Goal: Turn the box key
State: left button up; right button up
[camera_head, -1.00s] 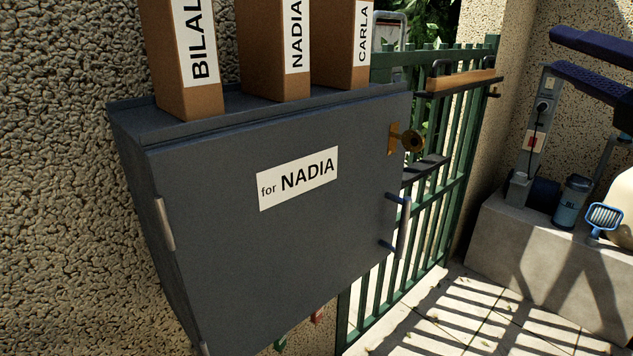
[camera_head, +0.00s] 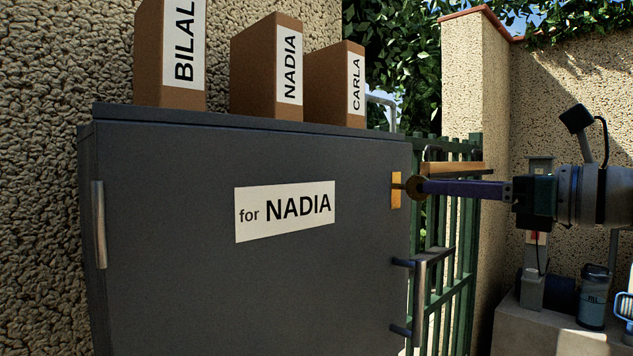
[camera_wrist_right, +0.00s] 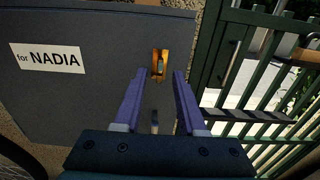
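The grey box (camera_head: 160,270) hangs on the wall with its door shut and a "for NADIA" label (camera_head: 285,208). The brass key (camera_head: 413,187) sits in the brass lock plate (camera_head: 396,190) at the door's right edge. My right gripper (camera_head: 426,187) reaches in from the right with its fingertips at the key's round bow. In the right wrist view, the key (camera_wrist_right: 158,64) lies between the tips of the two fingers, which stand apart with gaps beside the key. My left gripper is not in view.
A bar handle (camera_head: 420,300) stands out from the door below the key. Three cardboard boxes, such as the CARLA box (camera_head: 328,85), stand on top. A green gate (camera_head: 460,260) is just behind on the right. A canister (camera_head: 594,295) stands on a ledge at lower right.

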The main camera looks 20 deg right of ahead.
aim_at(419, 185)
jog(key=shift+x, duration=2.45)
jog(key=shift+c, duration=0.2)
grip_shut()
